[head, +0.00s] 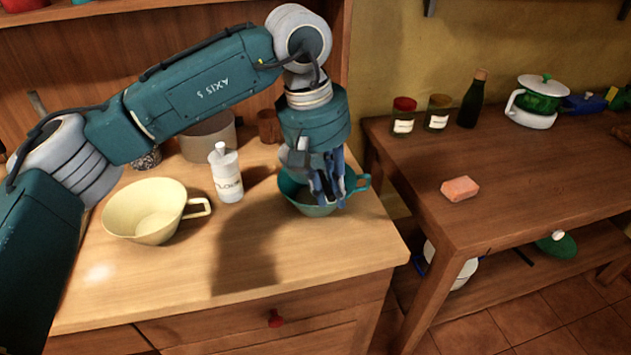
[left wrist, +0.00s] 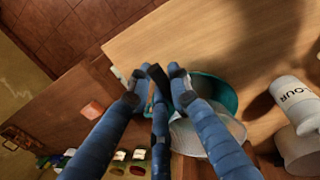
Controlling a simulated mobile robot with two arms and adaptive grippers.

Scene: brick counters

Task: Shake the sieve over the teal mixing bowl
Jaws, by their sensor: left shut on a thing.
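The teal mixing bowl (head: 297,200) stands on the wooden counter near its right end, its loop handle pointing right. My left gripper (head: 328,195) comes down from above over the bowl and hides much of its inside. In the left wrist view, the fingers (left wrist: 160,80) are shut on a dark handle. A pale round shape beside them, partly behind a finger, looks like the sieve (left wrist: 222,130). It overlaps the teal bowl (left wrist: 215,90) there. My right gripper is not in view.
A cream bowl (head: 150,212) and a white flour bottle (head: 227,175) stand left of the teal bowl. A grey pot (head: 207,138) is behind. The right-hand table (head: 500,160) holds a pink sponge (head: 460,189), jars and a bottle. The counter front is clear.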

